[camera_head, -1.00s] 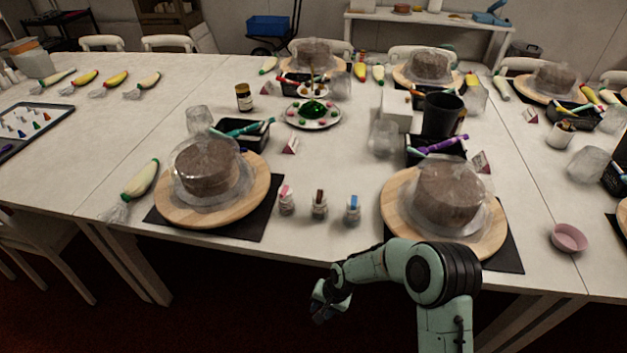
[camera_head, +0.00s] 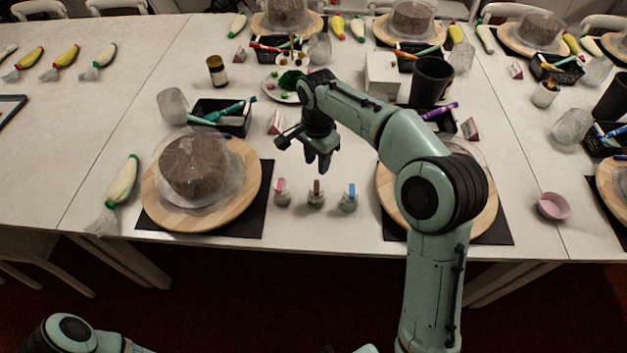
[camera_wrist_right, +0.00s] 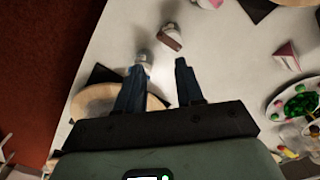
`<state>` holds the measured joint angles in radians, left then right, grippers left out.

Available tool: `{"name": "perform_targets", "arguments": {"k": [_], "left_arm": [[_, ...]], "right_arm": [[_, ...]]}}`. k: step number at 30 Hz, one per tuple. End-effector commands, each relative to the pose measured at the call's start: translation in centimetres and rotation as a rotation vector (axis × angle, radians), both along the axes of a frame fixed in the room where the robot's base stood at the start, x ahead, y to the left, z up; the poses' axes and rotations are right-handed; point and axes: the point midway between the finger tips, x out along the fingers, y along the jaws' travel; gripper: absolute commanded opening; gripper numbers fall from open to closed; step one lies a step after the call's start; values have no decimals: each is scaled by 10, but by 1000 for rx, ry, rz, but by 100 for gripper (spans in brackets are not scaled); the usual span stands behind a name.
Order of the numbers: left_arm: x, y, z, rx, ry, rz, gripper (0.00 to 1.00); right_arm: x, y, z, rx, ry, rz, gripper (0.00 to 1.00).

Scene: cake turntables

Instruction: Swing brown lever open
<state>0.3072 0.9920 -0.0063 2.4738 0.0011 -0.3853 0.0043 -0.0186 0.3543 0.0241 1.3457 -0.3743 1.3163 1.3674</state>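The brown lever tops the middle one of three small jars, the brown-lever jar (camera_head: 316,194), near the table's front edge; its lever shows in the wrist view (camera_wrist_right: 171,36). The pink-lever jar (camera_head: 282,193) stands left of it and the blue-lever jar (camera_head: 348,197) right of it. My right gripper (camera_head: 319,166) points down above and slightly behind the brown-lever jar, apart from it. In the wrist view its two fingers are spread with nothing between them, and the left finger partly hides a jar. Only part of my left arm shows at lower left; its gripper is out of view.
A left cake turntable (camera_head: 160,210) and a right turntable (camera_head: 487,215), partly behind my arm, flank the jars. A card (camera_head: 276,122), a black bin (camera_head: 240,127) and a plate of green sweets (camera_head: 272,92) lie behind. Bare table surrounds the jars.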

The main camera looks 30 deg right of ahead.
Motion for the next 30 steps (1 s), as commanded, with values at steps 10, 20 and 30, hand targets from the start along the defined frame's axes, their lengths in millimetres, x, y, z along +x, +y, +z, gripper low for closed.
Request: {"name": "perform_targets", "arguments": {"k": [10,20,30], "left_arm": [[-6,0,-12,0,7,0,43],[-7,0,-15,0,8,1,43],[-7,0,-15,0,7,1,43]], "right_arm": [[-1,0,-76,2,5,0,37],[0,0,-114,2,1,1,37],[0,0,-118,1,-1,1,37]]}}
